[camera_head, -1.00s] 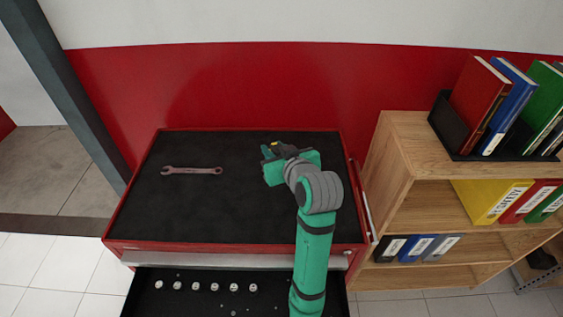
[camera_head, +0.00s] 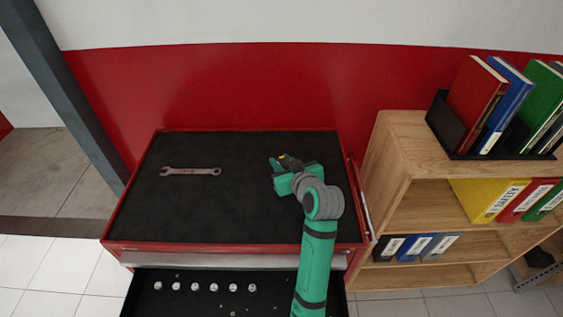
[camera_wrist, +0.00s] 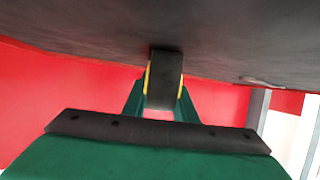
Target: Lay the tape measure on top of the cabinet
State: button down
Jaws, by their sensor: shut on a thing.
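The red cabinet has a black mat top (camera_head: 220,212). My gripper (camera_head: 284,168) is over the right half of this top, towards the back. It is shut on the tape measure (camera_head: 290,161), a small black and yellow thing mostly hidden by the gripper in the head view. In the wrist view the tape measure (camera_wrist: 164,78) shows as a dark block with yellow sides between the green fingers. Its far end overlaps the black mat (camera_wrist: 80,35) there. I cannot tell whether it touches the mat.
A wrench (camera_head: 190,171) lies on the left part of the mat. The middle and front of the mat are clear. Below, an open drawer (camera_head: 200,303) holds several small sockets. A wooden shelf (camera_head: 410,125) with books and binders stands close on the right.

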jog(key=c, duration=1.4)
grip_release()
jog(key=shift+f, duration=0.1)
jog(key=shift+c, duration=0.2)
jog(key=shift+r, duration=0.2)
jog(key=v, duration=0.7)
jog(key=shift+s, duration=0.2)
jog(key=shift+w, duration=0.1)
